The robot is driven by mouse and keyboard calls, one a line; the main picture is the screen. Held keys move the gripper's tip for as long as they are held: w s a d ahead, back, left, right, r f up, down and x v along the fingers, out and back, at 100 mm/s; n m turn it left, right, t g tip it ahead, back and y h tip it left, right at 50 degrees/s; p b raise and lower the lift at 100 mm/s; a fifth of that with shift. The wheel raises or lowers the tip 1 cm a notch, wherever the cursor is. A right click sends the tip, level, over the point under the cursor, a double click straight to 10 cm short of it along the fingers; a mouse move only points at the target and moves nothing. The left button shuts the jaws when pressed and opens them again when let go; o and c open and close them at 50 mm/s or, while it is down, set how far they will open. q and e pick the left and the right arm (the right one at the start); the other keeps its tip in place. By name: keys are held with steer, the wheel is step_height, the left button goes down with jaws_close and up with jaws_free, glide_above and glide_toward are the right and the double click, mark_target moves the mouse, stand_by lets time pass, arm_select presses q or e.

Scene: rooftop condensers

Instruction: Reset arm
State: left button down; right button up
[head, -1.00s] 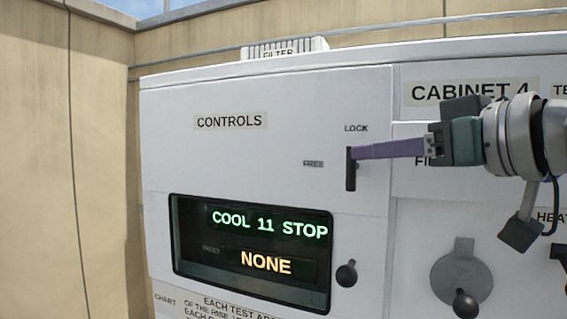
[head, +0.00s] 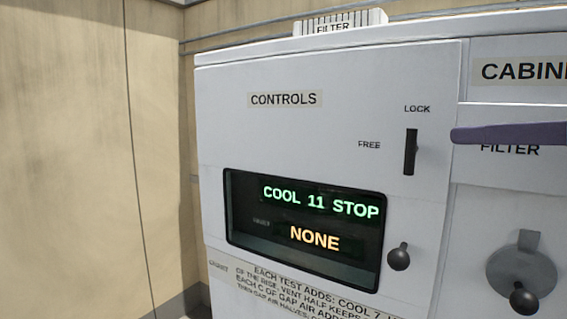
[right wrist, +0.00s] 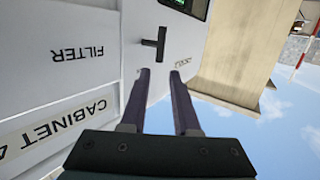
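My right gripper shows in the head view only as a purple finger (head: 510,133) coming in from the right edge. In the right wrist view my right gripper (right wrist: 160,74) has two purple fingers apart with nothing between them. The black lever handle (head: 410,152) stands upright on the white cabinet's controls panel, below the LOCK label (head: 417,109) and right of the FREE label (head: 369,145). The fingertip is right of the handle with a visible gap. The handle also shows beyond the fingertips in the right wrist view (right wrist: 161,42). My left gripper is not in view.
A display (head: 305,225) reads COOL 11 STOP and NONE. A black knob (head: 399,257) sits at its right. A grey round disc with a dark knob (head: 522,275) is at lower right. A tan wall (head: 70,160) stands at left. Open space lies in front of the panel.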

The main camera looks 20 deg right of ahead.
steer(key=s+a+f+g+h+p, duration=0.1)
steer(key=s+a+f+g+p, duration=0.4)
steer(key=s+f, duration=0.3)
steer(key=s+a+f+g+p, duration=0.5)
steer(key=s+f+g+p, duration=0.1)
steer(key=s, duration=0.3)
steer(key=shift+s+a+f+n+g+h, duration=0.15)
steer(key=shift+a+f+n+g+h, duration=0.2)
steer(key=shift+f+g, duration=0.55)
